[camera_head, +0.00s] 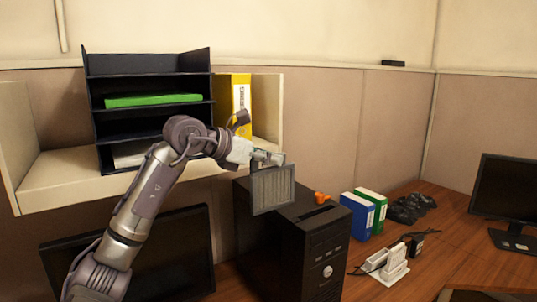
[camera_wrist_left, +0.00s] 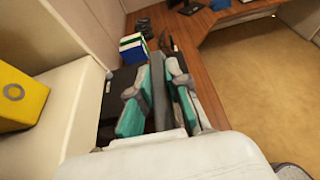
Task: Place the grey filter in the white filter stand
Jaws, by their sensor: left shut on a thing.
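The grey filter (camera_head: 273,190) is a flat, upright panel with a ribbed face and hangs in front of the black computer tower. My left gripper (camera_head: 268,158) is shut on its top edge. In the left wrist view the filter (camera_wrist_left: 158,92) shows edge-on as a dark strip between the teal finger pads of my left gripper (camera_wrist_left: 159,105). A white stand-like object (camera_head: 394,267), which looks like the filter stand, is on the wooden desk to the right of the tower, apart from the filter. Its slots are too small to make out. My right gripper is not in view.
The black computer tower (camera_head: 305,245) has a small orange object (camera_head: 321,198) on top. Blue (camera_head: 357,217) and green (camera_head: 373,207) binders, black bags (camera_head: 410,208) and dark cables (camera_head: 417,241) are near the stand. A shelf with a black tray rack (camera_head: 150,88) is behind my arm.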

